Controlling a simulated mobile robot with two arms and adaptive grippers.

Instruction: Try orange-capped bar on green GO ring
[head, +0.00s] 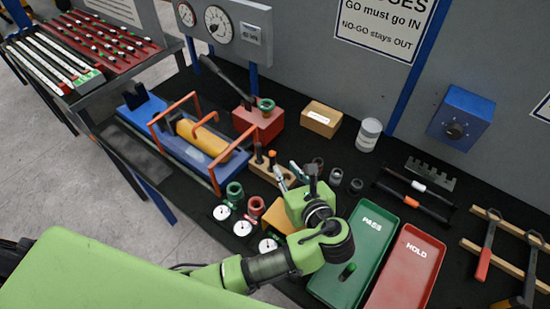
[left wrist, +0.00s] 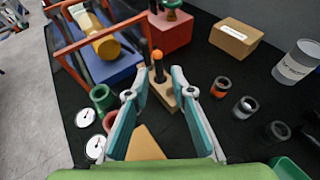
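The orange-capped bar (head: 272,154) stands upright in a small wooden block (head: 262,170). Its orange cap (left wrist: 157,55) shows just beyond my fingertips in the left wrist view. A second, darker bar stands beside it in the block. A green ring (head: 235,190) stands on the black table top left of my gripper, near a red ring (head: 256,206); the green ring also shows in the left wrist view (left wrist: 102,97). My left gripper (head: 287,174) is open and empty, pointing at the wooden block. My right gripper is out of view.
Dial gauges (head: 222,212) lie near the front edge. A blue fixture with orange bars (head: 188,150) stands left. The green PASS tray (head: 378,222) and red HOLD tray (head: 410,265) lie right. Small dark rings (head: 336,176), a cardboard box (head: 321,118) and a can (head: 368,135) stand behind.

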